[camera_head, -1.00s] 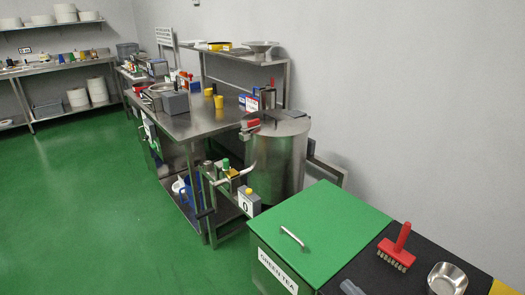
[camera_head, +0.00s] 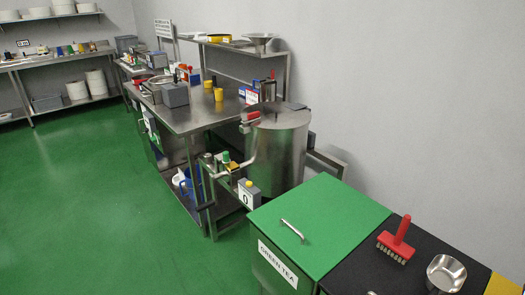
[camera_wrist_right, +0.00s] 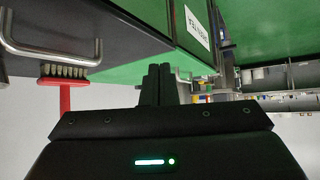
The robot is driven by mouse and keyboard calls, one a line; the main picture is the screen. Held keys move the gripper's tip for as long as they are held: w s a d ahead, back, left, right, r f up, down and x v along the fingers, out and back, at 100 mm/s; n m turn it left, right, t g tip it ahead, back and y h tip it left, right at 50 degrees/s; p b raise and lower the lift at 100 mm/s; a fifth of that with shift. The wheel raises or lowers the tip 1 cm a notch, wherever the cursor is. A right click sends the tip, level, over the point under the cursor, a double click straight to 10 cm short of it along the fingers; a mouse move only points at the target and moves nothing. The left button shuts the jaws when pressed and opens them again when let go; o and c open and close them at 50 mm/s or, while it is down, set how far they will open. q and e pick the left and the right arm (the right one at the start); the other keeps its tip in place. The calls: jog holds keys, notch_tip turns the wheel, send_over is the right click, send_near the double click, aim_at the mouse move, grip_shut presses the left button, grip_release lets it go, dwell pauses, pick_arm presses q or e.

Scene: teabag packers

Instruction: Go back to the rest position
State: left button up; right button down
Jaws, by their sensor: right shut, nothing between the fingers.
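My right gripper (camera_wrist_right: 160,85) shows in the right wrist view. Its two dark fingers are together with nothing between them. It is apart from the bins, which appear upside down around it there. No arm or gripper of mine shows in the head view, and my left gripper is in neither view.
A green-lidded bin (camera_head: 325,222) labelled GREEN TEA stands in front. Beside it, a red-handled brush (camera_head: 396,241) and a steel cup (camera_head: 446,273) rest on a black top (camera_head: 412,272). A steel tank (camera_head: 282,155) and workbench (camera_head: 190,122) stand behind. Green floor (camera_head: 85,190) is clear at left.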

jog(key=s+g+h, duration=0.1)
jog(key=s+g, duration=0.5)
jog(key=s, duration=0.5)
notch_tip(320, 180, down, 30)
jog(key=s+g, duration=0.2)
jog(key=s+d+f, duration=0.3)
jog(key=s+f, duration=1.4)
jog(key=s, duration=0.2)
jog(key=shift+d+n+g, duration=0.15)
jog(key=shift+n+g, duration=0.25)
jog(key=shift+f, duration=0.1)
